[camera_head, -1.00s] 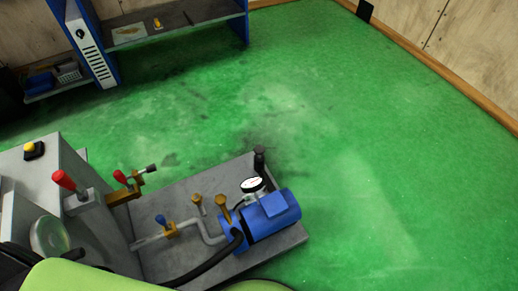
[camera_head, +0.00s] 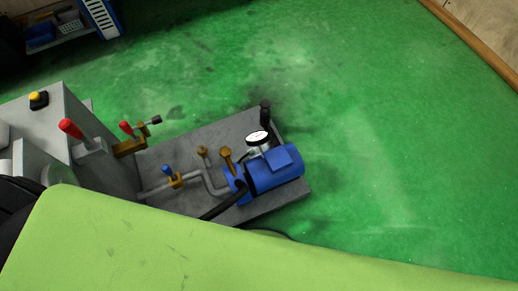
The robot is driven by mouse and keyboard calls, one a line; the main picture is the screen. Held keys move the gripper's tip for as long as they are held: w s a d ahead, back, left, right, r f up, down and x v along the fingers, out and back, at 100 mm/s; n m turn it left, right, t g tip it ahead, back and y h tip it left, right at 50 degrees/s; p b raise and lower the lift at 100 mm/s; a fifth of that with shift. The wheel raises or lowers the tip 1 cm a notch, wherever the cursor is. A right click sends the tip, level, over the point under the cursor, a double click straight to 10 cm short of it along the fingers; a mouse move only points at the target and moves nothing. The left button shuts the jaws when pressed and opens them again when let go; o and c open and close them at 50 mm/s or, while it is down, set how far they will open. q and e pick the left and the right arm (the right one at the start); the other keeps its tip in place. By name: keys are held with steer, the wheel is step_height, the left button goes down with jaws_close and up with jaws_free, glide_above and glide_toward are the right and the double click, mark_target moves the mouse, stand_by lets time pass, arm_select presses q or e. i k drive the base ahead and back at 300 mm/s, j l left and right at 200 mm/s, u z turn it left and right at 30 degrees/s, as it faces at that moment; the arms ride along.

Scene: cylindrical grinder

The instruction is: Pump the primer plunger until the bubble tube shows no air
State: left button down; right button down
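A blue motor-and-pump unit (camera_head: 278,170) sits on a grey base plate (camera_head: 222,134) beside the grey machine. A white-faced round gauge (camera_head: 258,139) stands on it. Behind the gauge a black upright handle (camera_head: 265,115) rises at the plate's far edge. Two brass-topped fittings (camera_head: 227,158) stand on the grey pipe. I cannot tell which of these parts is the primer plunger. I cannot make out a bubble tube or any air in one. Neither of my grippers is in view.
The grey machine (camera_head: 41,119) at left carries a yellow button (camera_head: 37,97) and red-knobbed levers (camera_head: 70,128). A blue-handled valve (camera_head: 168,171) sits on the pipe. Green floor (camera_head: 385,130) is clear at right.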

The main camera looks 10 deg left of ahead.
mark_target(264, 105)
steer(key=z, duration=1.05)
steer(key=i+l, duration=0.1)
steer(key=l, duration=0.3)
steer(key=i+l+z, duration=0.2)
steer(key=i+l, duration=1.2)
steer(key=i+j+u, duration=0.15)
steer(key=i+u, duration=1)
steer(key=u, duration=0.15)
steer(key=i+l+u, duration=0.3)
steer(key=u, duration=0.15)
steer(key=i+j+u, duration=0.25)
steer(key=u, duration=0.2)
steer(key=i+j+u, duration=0.1)
steer(key=i+u, duration=0.25)
steer(key=u, duration=0.15)
steer(key=i+u, duration=0.45)
steer(key=i+l+u, duration=0.15)
steer(key=u, duration=0.3)
steer(key=i+u, duration=0.15)
steer(key=i, duration=0.25)
